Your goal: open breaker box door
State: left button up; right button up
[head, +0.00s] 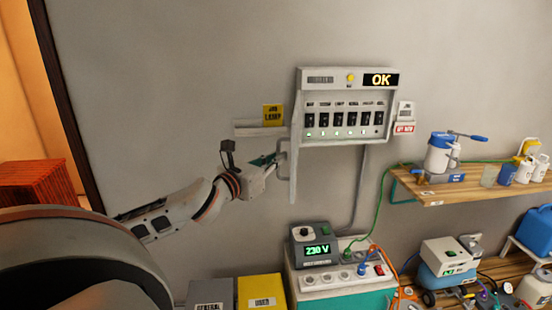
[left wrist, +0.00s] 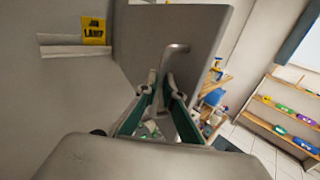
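The grey breaker box (head: 345,122) hangs on the wall, with a row of black switches and a lit "OK" display in plain sight. Its door (head: 295,155) stands swung out from the left side, seen nearly edge-on in the head view. In the left wrist view the door (left wrist: 140,35) is a broad grey panel with a bent bar handle (left wrist: 176,47). My left gripper (head: 278,163) is at this handle. In the left wrist view its fingertips (left wrist: 161,82) are close together, with the handle's bar between them. My right gripper is out of view.
A yellow "LAMP" sign (head: 273,115) and pale strip are on the wall left of the box. A 230 V unit (head: 315,245) with sockets stands below. A wooden shelf (head: 470,192) with bottles is at right. The wall left of the arm is clear.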

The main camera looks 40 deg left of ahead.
pick_arm(q)
jog(key=o, duration=0.4)
jog(key=shift+w+a+r, duration=0.15)
jog(key=shift+a+r, duration=0.05)
jog(key=shift+a, duration=0.15)
jog(key=shift+o, duration=0.2)
jog(key=s+d, duration=0.1)
jog(key=s, duration=0.6)
jog(key=shift+s+f, duration=0.15)
jog(key=shift+s, duration=0.05)
jog(key=shift+d, duration=0.1)
